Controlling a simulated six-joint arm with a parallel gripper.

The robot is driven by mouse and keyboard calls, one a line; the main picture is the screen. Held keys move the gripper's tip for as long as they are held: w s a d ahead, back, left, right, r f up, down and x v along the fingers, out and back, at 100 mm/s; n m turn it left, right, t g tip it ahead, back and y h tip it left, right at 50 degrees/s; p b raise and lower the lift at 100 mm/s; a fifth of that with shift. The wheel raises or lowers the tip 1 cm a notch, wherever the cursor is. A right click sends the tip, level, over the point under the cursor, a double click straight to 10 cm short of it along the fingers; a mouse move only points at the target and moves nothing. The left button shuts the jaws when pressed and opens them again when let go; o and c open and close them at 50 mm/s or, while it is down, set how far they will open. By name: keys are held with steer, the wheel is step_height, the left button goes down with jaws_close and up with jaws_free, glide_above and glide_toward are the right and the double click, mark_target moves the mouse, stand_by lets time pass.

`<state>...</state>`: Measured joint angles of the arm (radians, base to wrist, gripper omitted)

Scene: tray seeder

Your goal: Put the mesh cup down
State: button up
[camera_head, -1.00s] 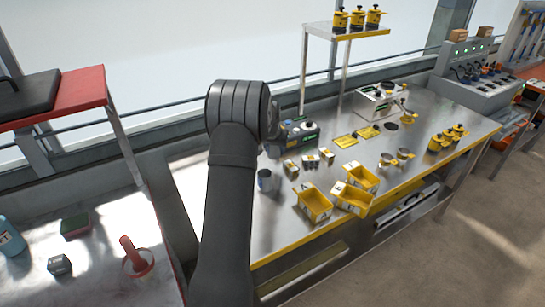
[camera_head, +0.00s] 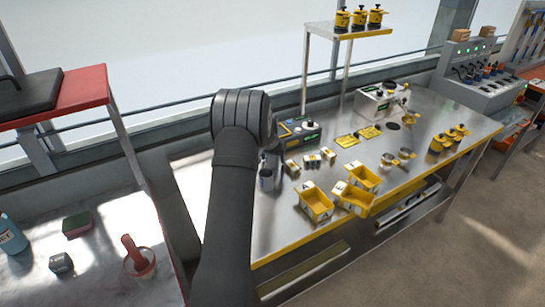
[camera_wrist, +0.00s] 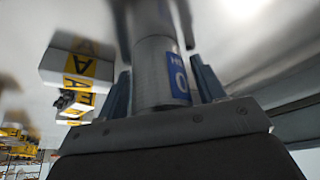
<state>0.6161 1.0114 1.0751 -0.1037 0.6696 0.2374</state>
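The mesh cup (camera_wrist: 160,75) is a grey metal cylinder with a blue label in the wrist view, where it stands between the two blue fingers of my gripper (camera_wrist: 160,85). The fingers lie close against both sides of it, and the gripper looks shut on it. In the head view the cup (camera_head: 266,182) is small and upright at the left part of the steel bench (camera_head: 290,225), just right of my arm. A blurred streak beyond the cup looks like its reflection. Whether its base touches the bench is unclear. My gripper is mostly hidden in the head view.
Small labelled boxes (camera_head: 311,161) stand close right of the cup. Yellow bins (camera_head: 316,203) sit at the front right. Bare steel lies in front of the cup.

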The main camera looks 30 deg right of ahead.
steer(key=v, duration=1.2)
steer(key=shift+r, duration=0.15)
steer(key=x, duration=1.2)
steer(key=shift+w+r, duration=0.1)
steer(key=shift+r, duration=1.85)
steer(key=shift+f, duration=0.1)
